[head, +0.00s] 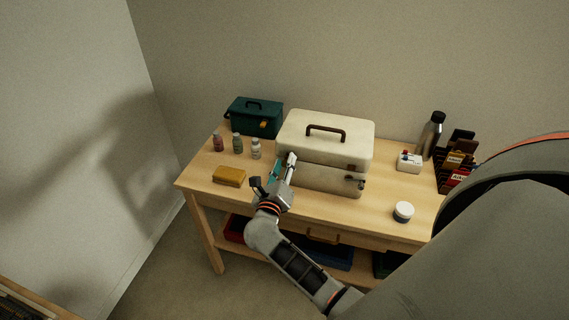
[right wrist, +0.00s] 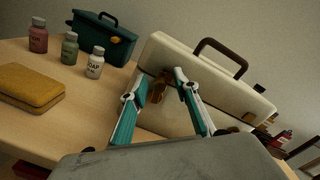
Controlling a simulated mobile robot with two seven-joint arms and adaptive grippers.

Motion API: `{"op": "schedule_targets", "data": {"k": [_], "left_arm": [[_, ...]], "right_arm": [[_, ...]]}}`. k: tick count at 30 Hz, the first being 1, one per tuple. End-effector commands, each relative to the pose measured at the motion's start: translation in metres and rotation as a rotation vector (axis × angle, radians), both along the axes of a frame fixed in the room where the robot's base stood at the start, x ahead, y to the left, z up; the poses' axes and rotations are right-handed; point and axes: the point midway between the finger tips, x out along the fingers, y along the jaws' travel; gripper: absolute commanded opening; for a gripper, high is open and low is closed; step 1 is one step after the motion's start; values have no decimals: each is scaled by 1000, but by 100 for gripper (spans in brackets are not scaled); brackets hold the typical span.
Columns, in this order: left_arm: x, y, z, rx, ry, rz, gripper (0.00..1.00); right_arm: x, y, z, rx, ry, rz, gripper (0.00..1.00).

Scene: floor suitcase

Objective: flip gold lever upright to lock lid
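The cream case (head: 325,155) with a brown top handle stands on the wooden table, and its lid looks down. In the right wrist view, a gold-brown lever (right wrist: 158,88) is on the front of the case (right wrist: 210,85), just under the lid edge. My right gripper (head: 285,162) is at the left part of the case front. Its teal fingers (right wrist: 161,82) are spread, with the lever between and just beyond the tips; I cannot tell if they touch it. In the head view the gripper hides this lever. Another latch (head: 361,184) shows at the right front. My left gripper is not in view.
A yellow sponge-like block (head: 229,176) and several small bottles (head: 237,144) stand left of the case. A teal box (head: 254,117) is behind them. A white jar (head: 403,211), a small white box (head: 409,162) and a steel bottle (head: 430,136) stand right.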

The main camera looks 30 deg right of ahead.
Motion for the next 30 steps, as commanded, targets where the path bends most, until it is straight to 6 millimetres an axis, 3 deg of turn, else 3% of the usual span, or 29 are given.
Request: {"op": "schedule_targets", "data": {"k": [7,8,11,12,30], "left_arm": [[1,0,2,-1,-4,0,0],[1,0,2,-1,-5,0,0],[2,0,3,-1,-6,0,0],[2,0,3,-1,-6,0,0],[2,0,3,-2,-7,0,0]], "right_arm": [[1,-1,0,-1,1,0,30],[1,-1,0,0,0,0,28],[1,-1,0,0,0,0,2],[1,-1,0,0,0,0,0],[1,-3,1,-3,-1,-3,0]]}}
